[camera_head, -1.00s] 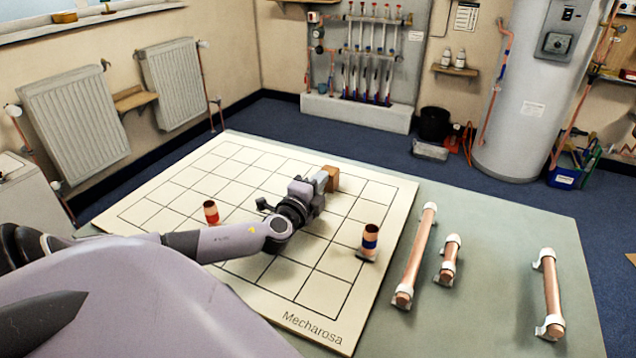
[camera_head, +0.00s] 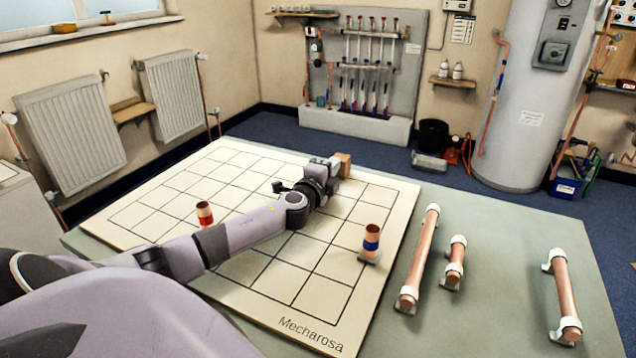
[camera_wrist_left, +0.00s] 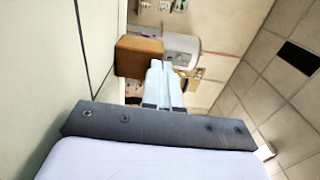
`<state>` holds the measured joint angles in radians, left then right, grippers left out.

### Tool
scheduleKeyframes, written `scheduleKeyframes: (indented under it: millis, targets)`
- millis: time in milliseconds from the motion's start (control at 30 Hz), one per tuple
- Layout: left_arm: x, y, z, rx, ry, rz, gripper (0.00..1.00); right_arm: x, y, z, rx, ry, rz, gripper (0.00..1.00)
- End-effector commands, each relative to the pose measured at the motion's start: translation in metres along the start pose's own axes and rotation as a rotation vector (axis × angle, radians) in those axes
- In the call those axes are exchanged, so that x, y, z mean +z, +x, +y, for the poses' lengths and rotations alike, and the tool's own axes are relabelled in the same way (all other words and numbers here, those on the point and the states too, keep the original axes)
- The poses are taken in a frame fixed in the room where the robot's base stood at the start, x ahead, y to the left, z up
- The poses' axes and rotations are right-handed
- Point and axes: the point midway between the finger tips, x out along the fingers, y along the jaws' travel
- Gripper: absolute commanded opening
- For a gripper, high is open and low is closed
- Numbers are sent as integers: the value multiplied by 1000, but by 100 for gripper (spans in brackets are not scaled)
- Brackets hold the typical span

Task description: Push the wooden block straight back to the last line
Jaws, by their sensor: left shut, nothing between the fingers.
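The wooden block (camera_head: 344,162) stands near the far edge of the white gridded board (camera_head: 296,328), close to the grid's last line. The gripper partly hides its base, so I cannot tell exactly how it meets that line. My left gripper (camera_head: 331,165) is shut and empty, with its tips at the near side of the block. In the left wrist view, the pale shut fingers (camera_wrist_left: 164,80) reach the lower right part of the wooden block (camera_wrist_left: 138,57). Contact looks likely, but I cannot be sure. My right gripper is not in view.
A red-banded copper piece (camera_head: 205,213) stands left of my arm, and a blue-banded one (camera_head: 371,242) stands to its right. Several clipped copper pipes (camera_head: 419,258) lie on the green table (camera_head: 500,225) at the right. The board beyond the block is clear.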

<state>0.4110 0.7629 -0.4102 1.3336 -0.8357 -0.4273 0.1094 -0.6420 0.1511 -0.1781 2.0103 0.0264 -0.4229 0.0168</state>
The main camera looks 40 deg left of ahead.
Motion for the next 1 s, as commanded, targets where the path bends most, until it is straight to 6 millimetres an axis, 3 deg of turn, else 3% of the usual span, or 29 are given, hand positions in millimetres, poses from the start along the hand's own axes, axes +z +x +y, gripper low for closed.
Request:
scheduleKeyframes:
  millis: [167, 600, 1000]
  targets:
    - [0, -10, 1, 1, 0, 1, 0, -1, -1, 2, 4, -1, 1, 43]
    - [0, -60, 0, 1, 1, 0, 0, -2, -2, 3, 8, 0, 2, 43]
    - [0, -71, 0, 0, 0, -1, 0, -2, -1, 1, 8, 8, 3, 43]
